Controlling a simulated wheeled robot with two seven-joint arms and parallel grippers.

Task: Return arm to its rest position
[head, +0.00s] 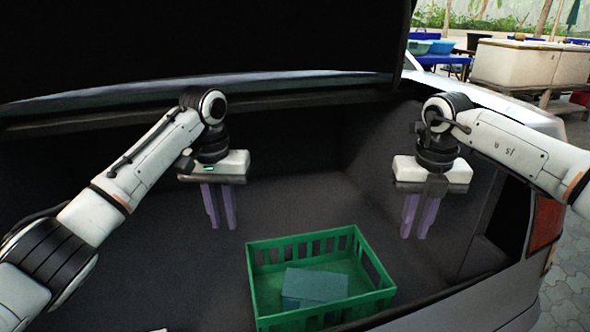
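My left gripper (220,222) hangs pointing down over the left part of the car trunk. Its two purple fingers are apart with nothing between them. My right gripper (414,233) also points down, over the right part of the trunk. Its purple fingers show a gap and hold nothing. Both grippers are above and apart from the green crate (300,240), the left one to its upper left and the right one to its upper right. A teal box (314,285) lies inside the crate.
The dark trunk floor (190,285) is bare left of the crate. The raised trunk lid (200,40) spans the top. The car's side and red tail light (545,222) border the right. Outside, a white counter (530,62) and blue tables stand on paving.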

